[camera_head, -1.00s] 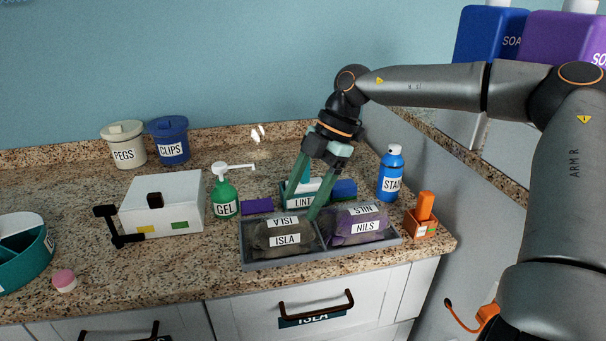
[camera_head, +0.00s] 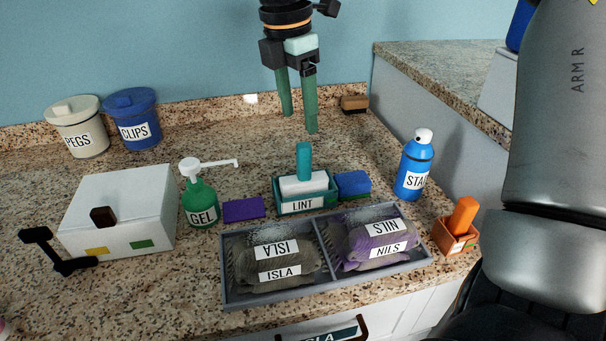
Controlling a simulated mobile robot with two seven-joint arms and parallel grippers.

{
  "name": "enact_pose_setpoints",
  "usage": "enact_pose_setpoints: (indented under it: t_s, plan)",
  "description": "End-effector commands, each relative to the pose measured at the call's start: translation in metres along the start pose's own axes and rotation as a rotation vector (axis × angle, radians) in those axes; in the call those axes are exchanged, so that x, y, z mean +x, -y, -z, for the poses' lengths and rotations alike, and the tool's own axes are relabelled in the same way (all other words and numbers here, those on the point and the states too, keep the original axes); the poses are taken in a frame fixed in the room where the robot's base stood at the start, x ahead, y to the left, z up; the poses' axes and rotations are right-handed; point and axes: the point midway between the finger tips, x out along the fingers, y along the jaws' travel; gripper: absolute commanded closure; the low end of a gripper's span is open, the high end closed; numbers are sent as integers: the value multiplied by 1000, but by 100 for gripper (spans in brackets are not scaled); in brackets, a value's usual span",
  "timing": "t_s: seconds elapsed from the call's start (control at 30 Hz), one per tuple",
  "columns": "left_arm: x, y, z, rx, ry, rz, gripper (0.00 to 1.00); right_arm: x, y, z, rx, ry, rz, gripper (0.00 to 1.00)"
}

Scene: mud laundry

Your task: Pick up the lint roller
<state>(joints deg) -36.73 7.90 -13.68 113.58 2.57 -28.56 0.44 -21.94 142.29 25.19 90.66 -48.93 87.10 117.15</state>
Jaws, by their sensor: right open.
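The lint roller (camera_head: 304,163) has a teal upright handle and a white roll. It stands in a teal holder labelled LINT (camera_head: 302,205), behind the grey divided tray. My right gripper (camera_head: 299,123) is above and behind the lint roller, pointing down. Its two green fingers are apart, with nothing between them. It does not touch the roller. My left gripper is not in view.
A blue sponge (camera_head: 352,184) sits right of the holder and a purple cloth (camera_head: 243,209) left of it. The grey tray (camera_head: 228,290) lies in front. A green GEL pump bottle (camera_head: 200,203) and blue spray can (camera_head: 414,170) stand on either side.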

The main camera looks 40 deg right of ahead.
Motion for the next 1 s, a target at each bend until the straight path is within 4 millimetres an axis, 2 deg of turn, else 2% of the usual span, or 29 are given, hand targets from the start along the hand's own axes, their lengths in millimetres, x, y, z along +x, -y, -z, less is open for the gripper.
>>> enact_pose_setpoints:
  t_s: [0.1,0.3,0.53,0.8,1.0]
  plan:
    - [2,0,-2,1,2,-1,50,24,1,0,-3,-3,6,30]
    - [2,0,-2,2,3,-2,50,56,1,1,-1,-4,5,30]
    - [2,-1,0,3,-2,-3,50,74,2,1,-2,-5,4,30]
    - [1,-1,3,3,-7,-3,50,112,4,2,-1,-4,3,30]
    - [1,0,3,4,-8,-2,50,118,4,1,1,-3,0,30]
